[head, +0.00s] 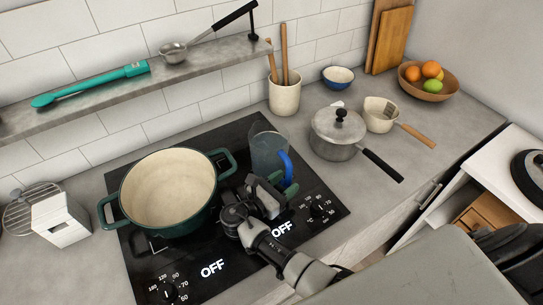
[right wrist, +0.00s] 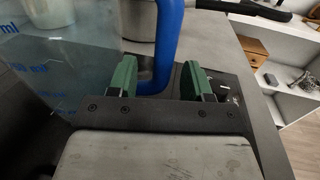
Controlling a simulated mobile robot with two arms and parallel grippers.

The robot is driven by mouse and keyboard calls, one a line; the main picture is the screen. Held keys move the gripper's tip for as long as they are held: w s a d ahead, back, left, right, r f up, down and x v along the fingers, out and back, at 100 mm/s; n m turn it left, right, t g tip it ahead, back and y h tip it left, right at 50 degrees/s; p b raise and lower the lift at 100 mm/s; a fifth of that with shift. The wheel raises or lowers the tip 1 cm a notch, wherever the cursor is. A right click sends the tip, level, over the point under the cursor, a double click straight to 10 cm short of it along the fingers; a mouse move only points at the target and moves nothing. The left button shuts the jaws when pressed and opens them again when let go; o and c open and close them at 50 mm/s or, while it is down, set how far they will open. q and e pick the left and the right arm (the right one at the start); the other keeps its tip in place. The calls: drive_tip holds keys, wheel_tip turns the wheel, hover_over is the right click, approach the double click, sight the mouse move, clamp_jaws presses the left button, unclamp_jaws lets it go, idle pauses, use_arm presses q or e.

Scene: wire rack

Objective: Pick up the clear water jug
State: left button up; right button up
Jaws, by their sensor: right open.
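The clear water jug (head: 266,150) stands upright on the back right of the black cooktop, with its blue handle (head: 287,168) toward the right. In the right wrist view the jug's see-through wall (right wrist: 70,68) with blue markings fills the left side. My right gripper (head: 275,188) is at the jug's near side. In the right wrist view its two green fingers (right wrist: 158,82) are apart, with the lower part of the blue handle (right wrist: 168,40) between them. Whether either finger touches the handle I cannot tell. My left gripper is not in view.
A large green pot (head: 168,190) stands left of the jug on the cooktop (head: 140,275). A lidded grey saucepan (head: 333,148) is to the right, and a utensil crock (head: 284,96) behind. A shelf (head: 120,85) runs along the tiled wall. A fruit bowl (head: 428,82) sits far right.

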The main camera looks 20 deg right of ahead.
drive_tip(key=x, duration=0.2)
drive_tip(key=shift+d+r+p, duration=0.2)
drive_tip(key=shift+d+p, duration=0.15)
drive_tip(key=shift+p, duration=0.05)
drive_tip(key=shift+w+d+f, duration=0.15)
drive_tip(key=shift+d+f, duration=0.05)
drive_tip(key=shift+d, duration=0.1)
drive_tip(key=shift+a, duration=0.1)
clamp_jaws()
idle(0.4)
drive_tip(key=shift+w+r, duration=0.1)
drive_tip(key=shift+r, duration=0.05)
